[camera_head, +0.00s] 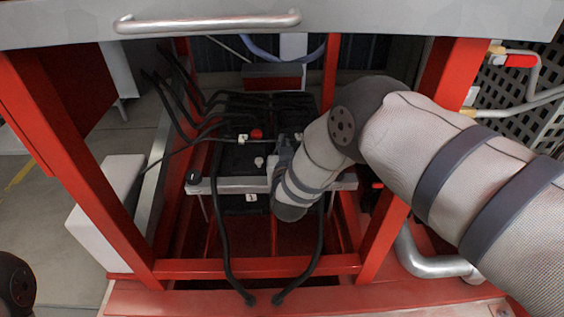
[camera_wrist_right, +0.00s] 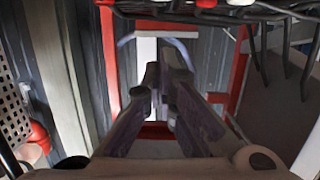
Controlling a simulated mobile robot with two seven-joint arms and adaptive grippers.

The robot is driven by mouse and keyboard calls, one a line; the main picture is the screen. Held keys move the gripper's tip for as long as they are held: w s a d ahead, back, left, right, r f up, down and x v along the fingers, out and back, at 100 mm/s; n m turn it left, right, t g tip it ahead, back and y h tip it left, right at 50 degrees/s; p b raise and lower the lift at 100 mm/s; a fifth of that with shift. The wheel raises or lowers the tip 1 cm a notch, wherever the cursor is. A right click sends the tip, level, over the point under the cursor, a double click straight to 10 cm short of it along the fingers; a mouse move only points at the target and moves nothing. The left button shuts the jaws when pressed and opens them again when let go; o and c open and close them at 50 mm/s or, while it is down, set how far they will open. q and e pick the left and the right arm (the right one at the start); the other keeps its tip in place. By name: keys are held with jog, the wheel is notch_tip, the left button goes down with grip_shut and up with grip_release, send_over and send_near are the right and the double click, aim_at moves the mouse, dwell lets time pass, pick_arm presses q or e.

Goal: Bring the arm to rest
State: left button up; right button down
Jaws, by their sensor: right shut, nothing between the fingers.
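My right arm (camera_head: 400,140) comes in from the right and reaches through the red frame to the battery area. Its wrist hangs over the right part of the black battery (camera_head: 240,155). My right gripper (camera_head: 283,155) is small and partly hidden behind the wrist in the head view. In the right wrist view the two dark fingers of this gripper (camera_wrist_right: 163,75) are shut with nothing between them. I cannot tell from the head view whether it touches the battery. My left gripper is not in view.
Red frame posts (camera_head: 85,170) stand on both sides, with a red crossbar (camera_head: 255,268) in front. A metal handle (camera_head: 205,22) spans the top. Black cables (camera_head: 220,220) hang around the battery. A silver pipe (camera_head: 430,260) lies at lower right. Open floor (camera_head: 35,215) shows at left.

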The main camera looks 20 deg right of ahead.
jog(key=p+v, duration=0.1)
jog(key=v, duration=0.9)
jog(key=s+d+f+n+g+y+p, duration=0.15)
jog(key=s+f+g, duration=0.3)
jog(key=s, duration=0.55)
jog(key=s+d+f+n+g+y+p, duration=0.15)
jog(key=s+f+g, duration=0.35)
jog(key=s, duration=0.5)
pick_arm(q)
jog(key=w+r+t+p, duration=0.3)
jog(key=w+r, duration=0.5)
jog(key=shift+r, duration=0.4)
pick_arm(e)
jog(key=s+d+r+g+y, duration=0.1)
jog(key=s+g, duration=0.7)
jog(key=s, duration=2.2)
jog(key=shift+s+d+r, duration=0.2)
jog(key=shift+d+r, duration=0.35)
jog(key=shift+d, duration=0.05)
